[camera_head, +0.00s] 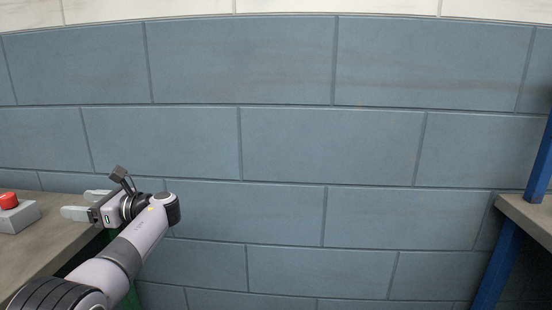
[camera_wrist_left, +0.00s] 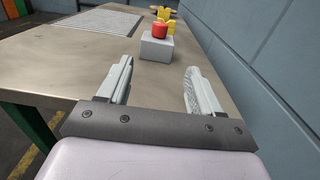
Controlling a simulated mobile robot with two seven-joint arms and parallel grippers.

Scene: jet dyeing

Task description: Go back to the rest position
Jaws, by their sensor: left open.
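My left gripper (camera_head: 82,203) reaches in from the lower left in the head view, at the right edge of a worktable (camera_head: 50,250). Its fingers point left, toward a grey box with a red button (camera_head: 8,200). In the left wrist view the gripper (camera_wrist_left: 158,82) is open and nothing is between its fingers. The red button (camera_wrist_left: 159,30) on its grey box stands ahead of the fingers, apart from them. My right gripper is not in view.
A blue-grey block wall (camera_head: 330,150) stands close behind. Another bench (camera_head: 530,215) with blue posts is at the right edge. On the worktable, a grated panel (camera_wrist_left: 100,22) and a yellow object (camera_wrist_left: 166,13) lie beyond the button box. The space between the benches looks clear.

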